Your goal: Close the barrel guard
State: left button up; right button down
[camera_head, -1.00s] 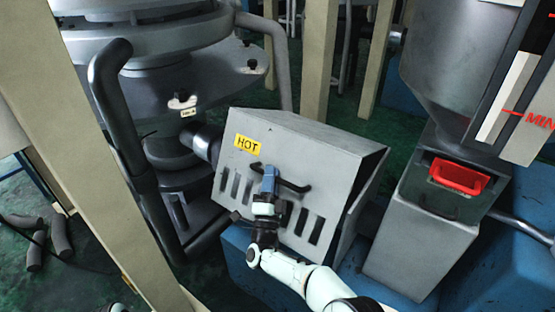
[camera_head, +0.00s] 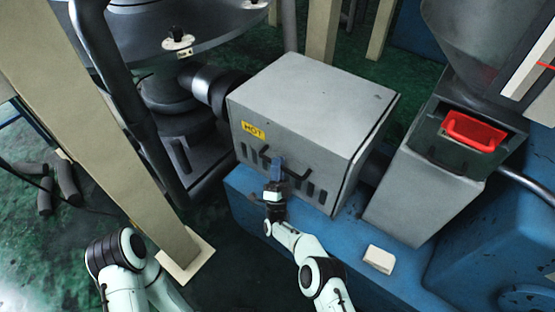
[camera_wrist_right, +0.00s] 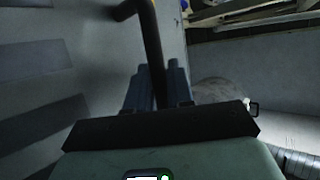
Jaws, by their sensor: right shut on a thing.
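The barrel guard (camera_head: 315,85) is a grey metal box with a yellow HOT label and dark vent slots. It sits low over the blue machine bed, its top now facing up; whether its lower edge fully touches the bed is hard to tell. Its dark handle (camera_head: 264,154) is on the slotted front face. My right gripper (camera_head: 278,170) is shut on the handle. In the right wrist view the blue-grey fingers (camera_wrist_right: 157,88) clasp the dark handle bar (camera_wrist_right: 152,45). My left arm shows at the lower left, but its gripper is out of view.
A grey hopper stand with a red tray (camera_head: 470,131) stands right of the guard. A small pale block (camera_head: 379,259) lies on the blue bed (camera_head: 335,240). A beige post (camera_head: 110,140) and dark pipe stand at left.

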jog(key=shift+w+d+f, duration=0.1)
jog(key=shift+f, duration=0.25)
jog(key=c, duration=1.1)
grip_release()
jog(key=shift+f, duration=0.1)
pick_arm(q)
jog(key=shift+w, duration=0.1)
pick_arm(e)
jog(key=shift+s+f, duration=0.15)
jog(key=shift+s, duration=0.05)
pick_arm(q)
jog(key=shift+t, duration=0.7)
jog(key=shift+w+d+r+p, duration=0.15)
jog(key=shift+w+r+p, duration=0.45)
jog(key=shift+w, duration=0.35)
jog(key=shift+w+d+r+p, duration=0.1)
jog(key=shift+w+r+p, duration=0.3)
jog(key=shift+w+r, duration=0.45)
pick_arm(e)
jog(key=v, duration=1.2)
jog(key=shift+s+f, duration=0.25)
jog(key=shift+s, duration=0.1)
pick_arm(q)
jog(key=shift+w+f, duration=0.1)
jog(key=shift+f, duration=0.05)
